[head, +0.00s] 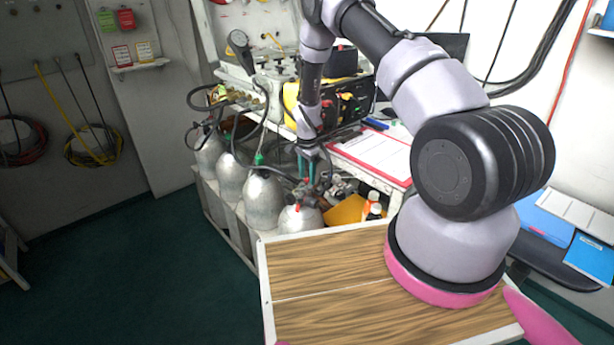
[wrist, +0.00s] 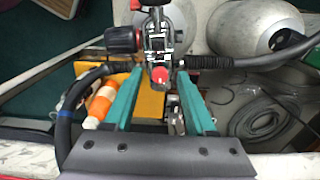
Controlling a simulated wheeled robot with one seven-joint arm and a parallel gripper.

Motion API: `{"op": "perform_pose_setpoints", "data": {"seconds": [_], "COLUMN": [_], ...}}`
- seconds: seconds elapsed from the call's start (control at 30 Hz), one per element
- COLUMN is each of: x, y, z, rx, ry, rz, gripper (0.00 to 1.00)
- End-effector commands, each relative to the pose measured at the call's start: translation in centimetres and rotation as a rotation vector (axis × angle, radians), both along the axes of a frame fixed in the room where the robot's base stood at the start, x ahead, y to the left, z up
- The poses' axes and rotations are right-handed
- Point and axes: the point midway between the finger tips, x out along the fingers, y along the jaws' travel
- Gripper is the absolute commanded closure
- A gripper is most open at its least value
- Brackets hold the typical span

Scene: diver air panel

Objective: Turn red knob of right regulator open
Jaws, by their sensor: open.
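My gripper (head: 307,172) points down at the regulator (head: 306,194) on the right-hand cylinder (head: 298,219). In the wrist view its two teal fingers (wrist: 160,80) are apart. A small red knob end (wrist: 160,76) shows between the fingers, on the near end of the regulator body (wrist: 155,42). A larger black and red knob (wrist: 122,40) sticks out on the regulator's left side, beyond the left fingertip. I cannot tell whether the fingers touch anything. In the head view the regulator is small and partly hidden by my gripper.
Other grey cylinders (head: 262,190) stand in a row to the left. A black hose (wrist: 240,62) runs right from the regulator. An orange-and-white bottle (wrist: 101,103) and a yellow-orange object (wrist: 149,101) lie below. A clipboard (head: 375,152) lies on the bench behind.

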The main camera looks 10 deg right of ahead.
Motion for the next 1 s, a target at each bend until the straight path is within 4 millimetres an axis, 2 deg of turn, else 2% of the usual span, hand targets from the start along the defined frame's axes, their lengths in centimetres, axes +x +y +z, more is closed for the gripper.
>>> {"op": "perform_pose_setpoints", "data": {"seconds": [0.33, 0.47, 0.5, 0.77, 1.0], "x": [0.03, 0.03, 0.03, 0.03, 0.03], "y": [-0.01, -0.01, -0.01, -0.01, -0.02], "z": [-0.42, -0.41, -0.40, -0.39, -0.38], "rx": [0.000, 0.000, 0.000, 0.000, 0.001], "ry": [-0.001, -0.001, -0.001, -0.001, -0.001], "rz": [0.000, 0.000, 0.000, 0.011, 0.100], "gripper": [0.44, 0.94, 1.00, 1.00, 1.00]}}
